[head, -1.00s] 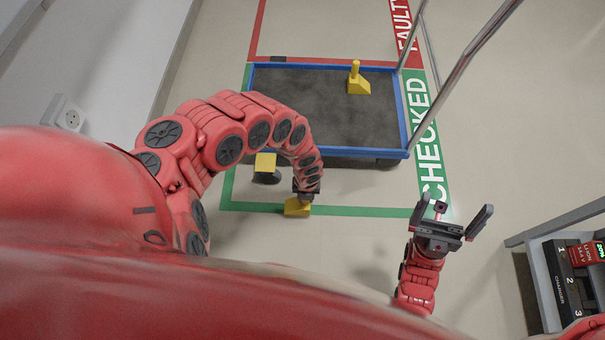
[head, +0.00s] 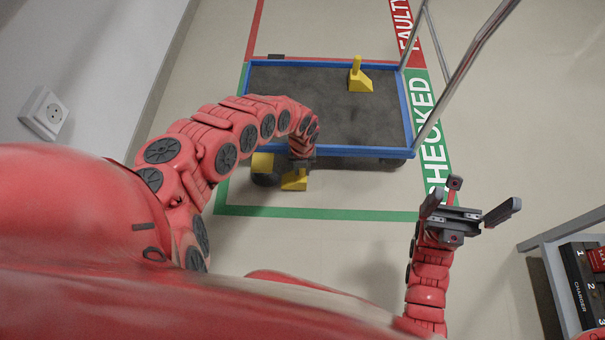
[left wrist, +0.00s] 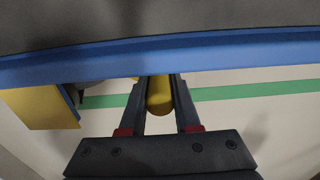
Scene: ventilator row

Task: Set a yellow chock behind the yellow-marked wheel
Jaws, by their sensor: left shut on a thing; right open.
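My left gripper (left wrist: 160,105) is shut on the post of a yellow chock (head: 294,181), seen low by the near edge of the blue-rimmed cart. The post (left wrist: 159,93) shows between the fingers in the left wrist view. The yellow-marked wheel (head: 265,178) is just left of the chock, under the cart's near left corner; its yellow plate (left wrist: 40,107) shows in the left wrist view. I cannot tell whether chock and wheel touch, or whether the chock rests on the floor. A second yellow chock (head: 359,79) stands on the cart deck. My right gripper (head: 470,209) is open and empty.
The cart (head: 408,112) has a blue rim, a dark deck and a metal handle (head: 466,71) at right. It stands within a green floor outline (head: 318,213) marked CHECKED. A wall with a socket (head: 45,113) is at left. A charger shelf (head: 585,280) is at lower right.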

